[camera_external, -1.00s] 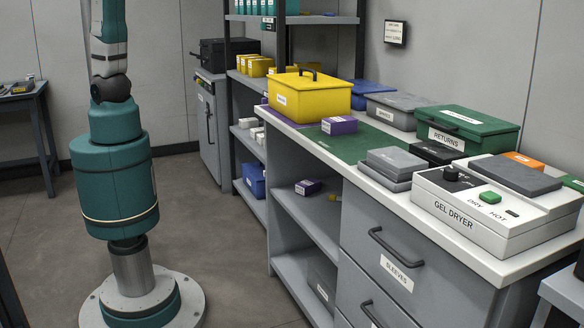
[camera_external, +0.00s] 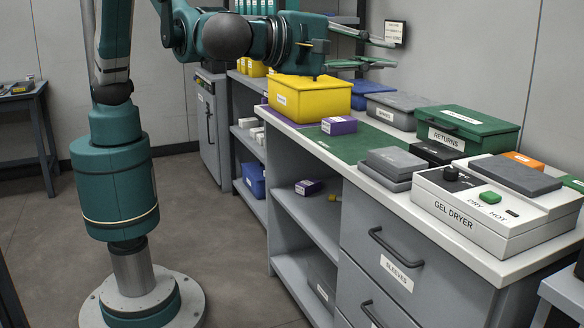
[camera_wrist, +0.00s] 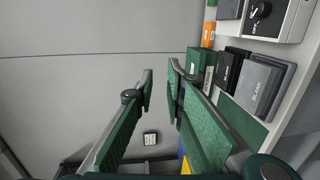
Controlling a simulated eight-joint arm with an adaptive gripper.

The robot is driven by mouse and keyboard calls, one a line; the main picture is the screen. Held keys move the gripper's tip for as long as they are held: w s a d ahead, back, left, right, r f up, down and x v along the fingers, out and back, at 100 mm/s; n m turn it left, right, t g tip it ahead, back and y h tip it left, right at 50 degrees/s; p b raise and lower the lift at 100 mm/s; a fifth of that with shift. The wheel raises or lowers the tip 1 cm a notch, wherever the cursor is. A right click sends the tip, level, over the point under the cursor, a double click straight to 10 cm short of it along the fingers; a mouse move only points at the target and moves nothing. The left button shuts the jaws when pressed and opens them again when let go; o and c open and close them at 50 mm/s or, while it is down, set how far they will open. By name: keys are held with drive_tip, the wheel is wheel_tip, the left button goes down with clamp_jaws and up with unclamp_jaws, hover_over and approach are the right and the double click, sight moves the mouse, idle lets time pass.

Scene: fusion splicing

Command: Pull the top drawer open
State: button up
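The top drawer (camera_external: 382,238) is grey, with a dark bar handle (camera_external: 396,247) and a label reading SLEEVES. It looks shut, flush in the cabinet under the white counter. The drawer does not show in the wrist view.
A second drawer handle (camera_external: 372,312) is below. On the counter (camera_external: 420,221) stand a gel dryer (camera_external: 470,219), grey boxes (camera_external: 389,166), a green RETURNS box (camera_external: 465,130) and a yellow box (camera_external: 310,97). The floor in front of the drawers looks clear.

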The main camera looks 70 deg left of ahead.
drive_tip(key=s+d+f+g, duration=0.1)
drive_tip(key=s+d+f, duration=0.2)
drive_tip(key=s+f, duration=0.2)
approach(378, 242)
drive_tip(key=w, duration=0.2)
drive_tip(key=shift+w+d+f+y, duration=0.25)
drive_tip(key=shift+w+f+y, duration=0.05)
drive_tip(key=shift+w, duration=0.1)
drive_tip(key=shift+b+x, duration=0.95)
drive_tip(key=shift+x, duration=2.9)
clamp_jaws()
drive_tip(key=shift+s, duration=0.15)
